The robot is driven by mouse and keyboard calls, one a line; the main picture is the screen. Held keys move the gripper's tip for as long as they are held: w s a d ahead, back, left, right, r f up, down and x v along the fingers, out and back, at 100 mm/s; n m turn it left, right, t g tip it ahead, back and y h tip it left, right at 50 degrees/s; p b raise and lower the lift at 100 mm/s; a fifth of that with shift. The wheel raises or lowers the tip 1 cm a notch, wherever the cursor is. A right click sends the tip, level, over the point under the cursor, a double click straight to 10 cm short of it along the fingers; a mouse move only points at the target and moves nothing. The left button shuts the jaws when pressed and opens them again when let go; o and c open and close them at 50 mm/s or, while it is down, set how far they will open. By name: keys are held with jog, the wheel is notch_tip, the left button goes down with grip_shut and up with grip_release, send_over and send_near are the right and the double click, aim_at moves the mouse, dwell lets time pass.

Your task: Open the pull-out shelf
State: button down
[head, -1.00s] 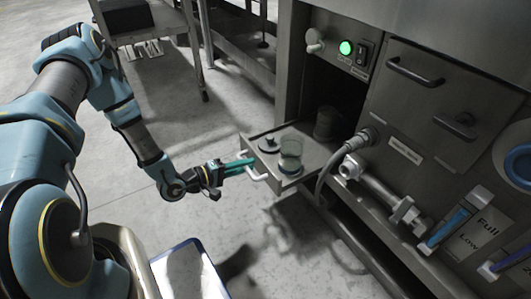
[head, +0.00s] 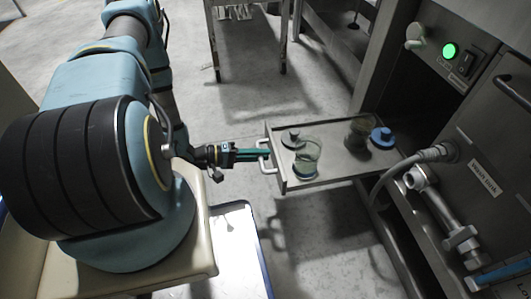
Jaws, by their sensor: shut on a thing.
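The pull-out shelf (head: 325,170) is a grey metal tray that sticks well out of the dark opening in the machine. Its light bar handle (head: 265,160) is on the front edge, facing left. My gripper (head: 268,155), with teal fingers, is shut on the handle. A clear glass beaker (head: 306,160), a small dark lidded item (head: 291,138), a darker jar (head: 360,132) and a blue-topped item (head: 382,137) stand on the shelf.
Right of the shelf are a grey hose (head: 400,165), a pipe with a valve (head: 440,210) and a panel with a lit green button (head: 450,50). A metal table (head: 245,3) stands behind. The floor below the shelf is clear.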

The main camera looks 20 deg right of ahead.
jog(key=c, duration=1.1)
grip_release()
jog(key=p+v, duration=0.2)
jog(key=v, duration=0.8)
jog(key=shift+a, duration=0.4)
